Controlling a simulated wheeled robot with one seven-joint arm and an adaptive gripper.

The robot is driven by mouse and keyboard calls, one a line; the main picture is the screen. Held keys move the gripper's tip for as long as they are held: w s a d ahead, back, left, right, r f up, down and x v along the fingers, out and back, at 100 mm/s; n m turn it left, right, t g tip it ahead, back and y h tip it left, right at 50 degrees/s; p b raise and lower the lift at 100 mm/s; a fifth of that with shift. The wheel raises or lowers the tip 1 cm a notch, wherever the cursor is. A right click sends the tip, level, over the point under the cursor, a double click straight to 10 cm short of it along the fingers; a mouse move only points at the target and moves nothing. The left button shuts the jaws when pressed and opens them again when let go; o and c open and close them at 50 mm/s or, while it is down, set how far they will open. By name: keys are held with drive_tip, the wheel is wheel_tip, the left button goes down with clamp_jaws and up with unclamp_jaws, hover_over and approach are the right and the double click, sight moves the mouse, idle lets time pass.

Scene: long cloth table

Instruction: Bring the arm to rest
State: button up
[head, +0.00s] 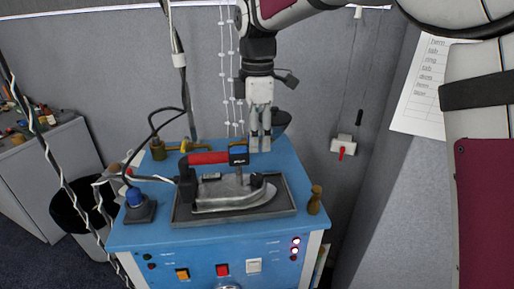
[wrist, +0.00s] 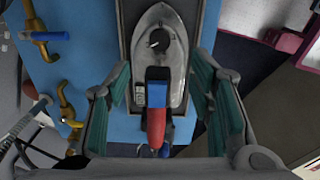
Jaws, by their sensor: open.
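My gripper (head: 260,141) points down above the back edge of a blue table-top unit, behind the iron. In the wrist view my gripper (wrist: 160,100) has its two fingers spread wide, with nothing held between them. The iron (head: 235,192) has a grey metal body and a red and blue handle, and it sits flat on a dark tray (head: 180,219). In the wrist view the iron (wrist: 158,60) shows beyond and between the fingers, apart from them.
The blue unit (head: 130,236) carries a small wooden peg (head: 315,200), brass fittings (head: 158,149) and a blue knob (head: 135,198). Cables hang at the left. A grey wall (head: 320,80) stands behind, with a red-handled switch (head: 344,147). A printed sheet (head: 430,85) hangs at the right.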

drive_tip(key=shift+r, duration=0.3)
drive_tip(key=s+d+r+m+t, duration=0.3)
drive_tip(key=s+d+r+m, duration=0.3)
drive_tip(key=s+d+m, duration=0.45)
drive_tip(key=s+d+f+m+t, duration=0.1)
drive_tip(key=s+d+f+m, duration=0.1)
drive_tip(key=s+d+m, duration=0.3)
drive_tip(key=s+d+f+m+t, duration=0.1)
drive_tip(key=s+d+m, duration=0.4)
drive_tip(key=s, duration=0.6)
drive_tip(key=shift+f, duration=0.6)
